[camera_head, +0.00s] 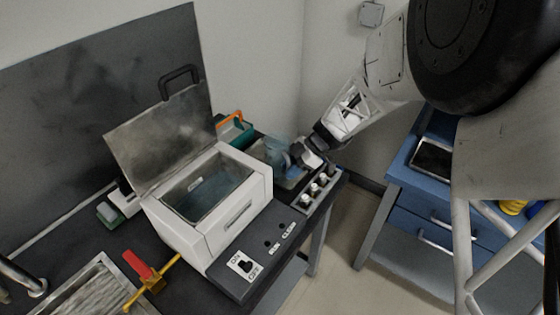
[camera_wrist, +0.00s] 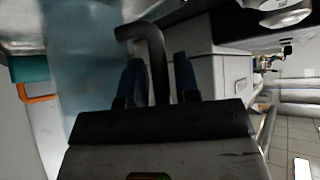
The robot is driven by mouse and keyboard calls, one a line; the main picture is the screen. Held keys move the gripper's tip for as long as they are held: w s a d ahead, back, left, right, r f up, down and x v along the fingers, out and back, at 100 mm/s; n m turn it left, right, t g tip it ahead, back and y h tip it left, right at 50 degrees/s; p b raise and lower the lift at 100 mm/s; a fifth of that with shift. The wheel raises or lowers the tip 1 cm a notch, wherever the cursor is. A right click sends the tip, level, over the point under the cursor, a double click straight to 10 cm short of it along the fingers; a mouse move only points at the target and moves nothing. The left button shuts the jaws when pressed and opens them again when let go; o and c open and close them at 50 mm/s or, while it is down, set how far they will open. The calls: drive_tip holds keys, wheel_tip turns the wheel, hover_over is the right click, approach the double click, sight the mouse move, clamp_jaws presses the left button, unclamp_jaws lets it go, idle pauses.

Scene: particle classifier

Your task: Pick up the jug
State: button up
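The jug (camera_head: 273,150) is translucent pale blue and stands on the dark bench behind the white water bath, at the bench's far right part. In the wrist view the jug (camera_wrist: 85,60) fills the left side, with a dark hooked handle (camera_wrist: 157,60) on its right. My gripper (camera_head: 297,153) reaches in from the upper right, close beside the jug. In the wrist view my gripper's two blue fingers (camera_wrist: 160,80) stand apart, one on each side of the handle. Narrow gaps seem to show between handle and fingers. The fingertips and the jug's base are partly hidden.
The white water bath (camera_head: 187,238) stands left of the jug, its metal lid (camera_head: 155,140) raised. A panel with several white knobs (camera_head: 318,187) lies in front. A blue drawer cabinet (camera_head: 415,195) stands right.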

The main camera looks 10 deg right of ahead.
idle(0.5)
clamp_jaws()
